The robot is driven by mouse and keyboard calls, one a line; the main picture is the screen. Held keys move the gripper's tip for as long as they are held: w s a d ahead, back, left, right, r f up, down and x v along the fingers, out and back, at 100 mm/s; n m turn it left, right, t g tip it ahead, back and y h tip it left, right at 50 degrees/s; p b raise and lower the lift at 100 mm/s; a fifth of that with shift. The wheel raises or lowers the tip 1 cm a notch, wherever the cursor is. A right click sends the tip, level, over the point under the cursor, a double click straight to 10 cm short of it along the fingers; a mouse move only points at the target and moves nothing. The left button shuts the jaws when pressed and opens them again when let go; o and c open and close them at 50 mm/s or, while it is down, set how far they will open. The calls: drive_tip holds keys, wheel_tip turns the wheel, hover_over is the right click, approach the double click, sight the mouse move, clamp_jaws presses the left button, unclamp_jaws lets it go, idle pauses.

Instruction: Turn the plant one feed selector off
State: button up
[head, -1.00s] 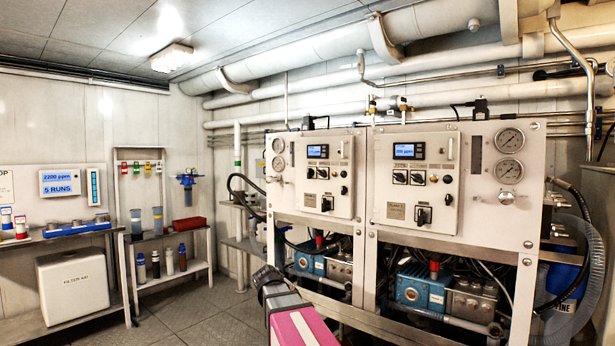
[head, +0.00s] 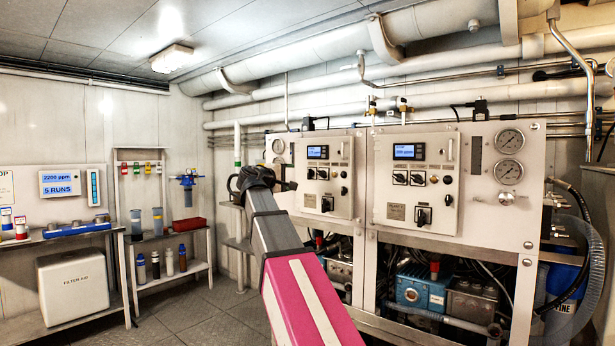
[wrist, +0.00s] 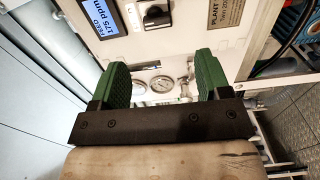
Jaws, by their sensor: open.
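Two white control panels stand side by side in the head view. The left panel (head: 343,180) has a lit display (head: 318,152), small black selectors (head: 311,173) and a larger black selector (head: 326,203) below them. The right panel (head: 381,190) has a similar layout. In the wrist view, a display (wrist: 105,15) reads FEED 175 ppm. A black selector knob (wrist: 157,14) and a PLANT nameplate (wrist: 228,12), its number unclear, are beside it. My gripper (head: 288,186) is just left of the left panel; its green fingers (wrist: 163,75) are apart and empty, with the knob beyond them.
Two round gauges (wrist: 162,84) show between the fingers. Pipes (head: 330,50) run along the wall above the panels. Shelves with bottles (head: 168,262) stand at left. The tiled floor (head: 215,310) between them is clear.

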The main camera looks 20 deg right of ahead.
sight(308, 174)
drive_tip(key=x, duration=1)
drive_tip(key=shift+w+d+r, duration=0.15)
drive_tip(key=shift+w+d, duration=0.05)
drive_tip(key=shift+d, duration=0.15)
drive_tip(key=c, duration=0.9)
